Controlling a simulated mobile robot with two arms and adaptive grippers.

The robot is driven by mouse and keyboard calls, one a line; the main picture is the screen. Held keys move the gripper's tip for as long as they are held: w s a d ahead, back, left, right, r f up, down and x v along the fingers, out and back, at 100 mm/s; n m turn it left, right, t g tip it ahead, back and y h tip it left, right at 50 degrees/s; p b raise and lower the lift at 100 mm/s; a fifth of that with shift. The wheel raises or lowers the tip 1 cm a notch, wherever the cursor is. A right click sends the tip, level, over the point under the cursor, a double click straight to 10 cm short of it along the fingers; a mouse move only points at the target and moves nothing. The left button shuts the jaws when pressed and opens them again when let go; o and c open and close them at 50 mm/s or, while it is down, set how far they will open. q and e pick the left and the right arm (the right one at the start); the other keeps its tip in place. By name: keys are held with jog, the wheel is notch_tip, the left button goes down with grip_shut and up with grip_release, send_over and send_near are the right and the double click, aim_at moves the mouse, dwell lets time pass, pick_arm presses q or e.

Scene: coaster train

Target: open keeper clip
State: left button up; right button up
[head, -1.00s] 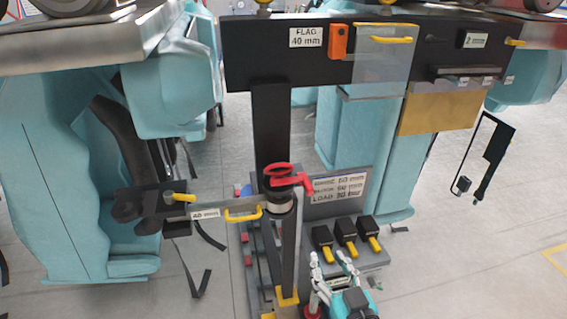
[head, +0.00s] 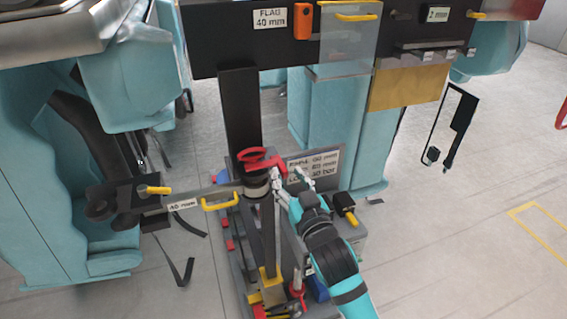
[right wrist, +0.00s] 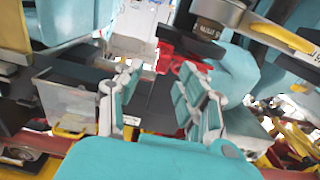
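A red part, which looks like the keeper clip (head: 274,166), sits with a red ring (head: 258,158) on top of a dark round fitting (head: 256,185) at the head of the upright post. The red part also shows in the right wrist view (right wrist: 178,58), beyond my fingertips. My right gripper (head: 292,180) is just right of it and slightly below in the head view. In the right wrist view its fingers (right wrist: 158,85) are apart, with nothing seen between them. Contact with the red part cannot be told. My left gripper is not in view.
A lever arm with a yellow handle (head: 220,201) runs left from the post. A labelled sign (head: 325,165) stands behind my right gripper. A black block with a yellow tab (head: 345,206) is to the right. A dark beam with a clear panel (head: 348,40) hangs above.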

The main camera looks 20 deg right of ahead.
aim_at(286, 173)
jog(key=w, duration=0.4)
jog(key=shift+p, duration=0.3)
jog(key=shift+a, duration=0.1)
jog(key=shift+c, duration=0.4)
grip_shut()
